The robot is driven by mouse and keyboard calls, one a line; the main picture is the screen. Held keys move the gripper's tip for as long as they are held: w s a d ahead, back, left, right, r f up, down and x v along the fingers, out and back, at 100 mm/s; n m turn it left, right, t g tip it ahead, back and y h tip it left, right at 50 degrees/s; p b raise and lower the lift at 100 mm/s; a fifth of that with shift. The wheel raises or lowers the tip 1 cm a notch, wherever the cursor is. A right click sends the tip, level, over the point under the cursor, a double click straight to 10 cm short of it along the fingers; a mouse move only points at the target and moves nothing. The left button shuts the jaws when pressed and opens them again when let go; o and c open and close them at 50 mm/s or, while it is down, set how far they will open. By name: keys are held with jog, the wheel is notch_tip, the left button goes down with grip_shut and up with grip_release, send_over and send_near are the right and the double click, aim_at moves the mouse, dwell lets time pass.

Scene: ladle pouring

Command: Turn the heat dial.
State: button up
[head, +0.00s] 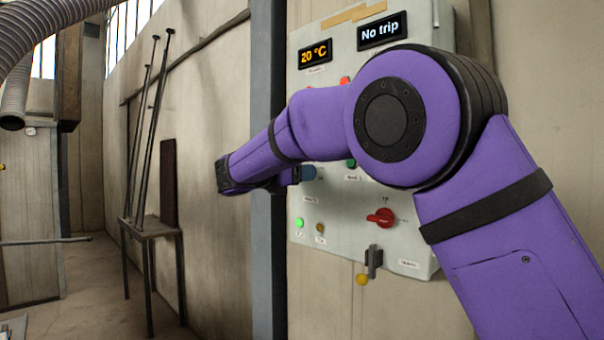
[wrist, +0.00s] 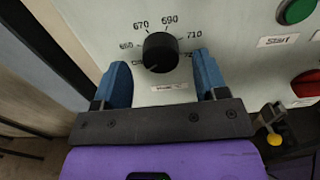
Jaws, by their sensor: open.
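The heat dial (wrist: 160,52) is a round black knob on the pale control panel (head: 340,225), with printed numbers such as 670, 690 and 710 around it. In the wrist view my gripper (wrist: 161,62) is open, with one blue finger on each side of the dial and a gap to it on both sides. I cannot tell how deep the fingertips reach or clearly read the dial's setting. In the head view my purple arm hides the dial, and only a bit of blue finger (head: 308,173) shows. The panel displays read "20 °C" (head: 315,53) and "No trip" (head: 381,29).
A green Start button (wrist: 296,11) and a red control (wrist: 307,84) sit right of the dial. A red rotary switch (head: 381,217) and a grey lever (head: 374,261) are low on the panel. A small table (head: 152,229) with leaning rods stands at left.

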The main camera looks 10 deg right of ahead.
jog(key=shift+x, duration=0.85)
jog(key=c, duration=0.9)
jog(key=shift+m, duration=4.7)
